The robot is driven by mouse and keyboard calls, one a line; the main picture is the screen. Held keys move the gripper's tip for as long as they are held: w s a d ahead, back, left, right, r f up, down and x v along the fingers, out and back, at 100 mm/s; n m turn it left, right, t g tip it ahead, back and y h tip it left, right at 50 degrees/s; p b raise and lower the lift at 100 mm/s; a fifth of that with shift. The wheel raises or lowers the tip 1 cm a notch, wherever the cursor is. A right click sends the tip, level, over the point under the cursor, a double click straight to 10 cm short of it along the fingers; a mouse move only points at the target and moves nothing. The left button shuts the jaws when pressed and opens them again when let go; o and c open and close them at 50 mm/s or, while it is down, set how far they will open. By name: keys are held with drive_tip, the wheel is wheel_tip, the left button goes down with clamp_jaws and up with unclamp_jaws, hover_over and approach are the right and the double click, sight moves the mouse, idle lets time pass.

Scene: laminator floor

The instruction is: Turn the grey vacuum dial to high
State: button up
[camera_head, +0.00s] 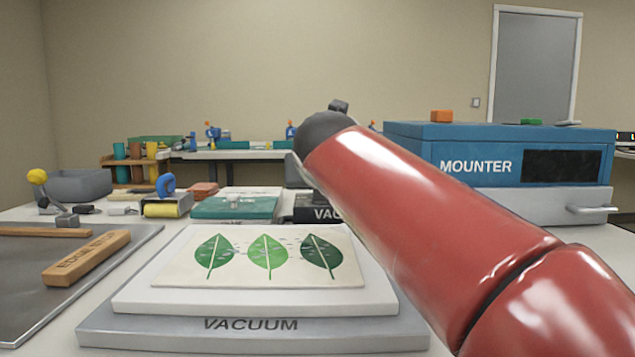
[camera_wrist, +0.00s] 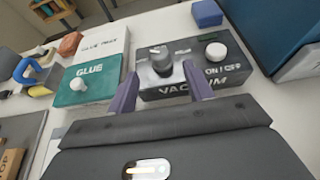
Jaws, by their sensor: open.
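The grey vacuum dial (camera_wrist: 160,59) is a round knob with a pointer ridge on top of the dark vacuum box (camera_wrist: 183,92), seen in the wrist view. A white on/off knob (camera_wrist: 216,52) stands to its right on the same box. My gripper (camera_wrist: 160,80) is open, its two purple-grey fingers apart at the box's near side, with the dial between and beyond their tips. I cannot tell whether either finger touches the dial. In the head view my red arm hides most of the vacuum box (camera_head: 318,208) and all of the dial; the gripper is hidden there too.
A teal glue box (camera_wrist: 91,82) with a white knob is left of the vacuum box. A blue block (camera_wrist: 207,13) lies behind it. The blue mounter (camera_head: 450,150) stands to the right. A leaf print (camera_head: 262,258) lies on the vacuum platen (camera_head: 250,335) in front.

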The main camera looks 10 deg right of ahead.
drive_tip(key=x, duration=0.8)
drive_tip(key=shift+r, duration=0.1)
drive_tip(key=c, duration=0.9)
